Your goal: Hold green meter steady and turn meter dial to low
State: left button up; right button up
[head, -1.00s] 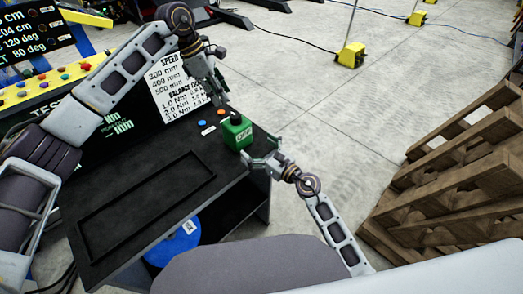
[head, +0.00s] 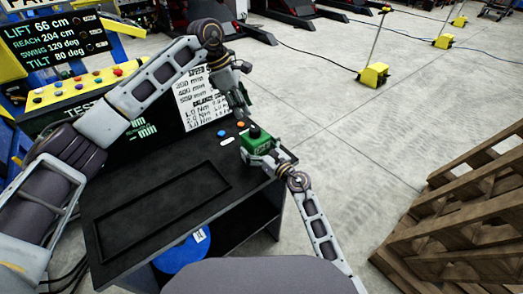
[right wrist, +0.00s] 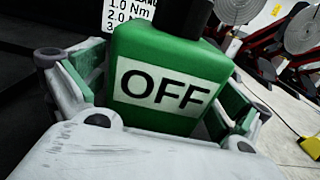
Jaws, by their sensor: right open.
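The green meter (head: 256,145) stands upright at the right back corner of the black bench, with its black dial (head: 254,131) on top. In the right wrist view the meter (right wrist: 165,85) shows a white "OFF" label, and the dial (right wrist: 183,14) is cut off by the top edge. My right gripper (head: 266,157) is open around the meter, one finger on each side; whether they touch it is unclear. My left gripper (head: 239,104) points down just above and behind the dial, apart from it. Its fingers are too small and dark to judge.
A white text sheet (head: 198,100) stands behind. Wooden pallets (head: 450,225) stand at the right, with open floor between.

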jog(key=shift+w+a, duration=0.25)
jog(key=shift+w, duration=0.15)
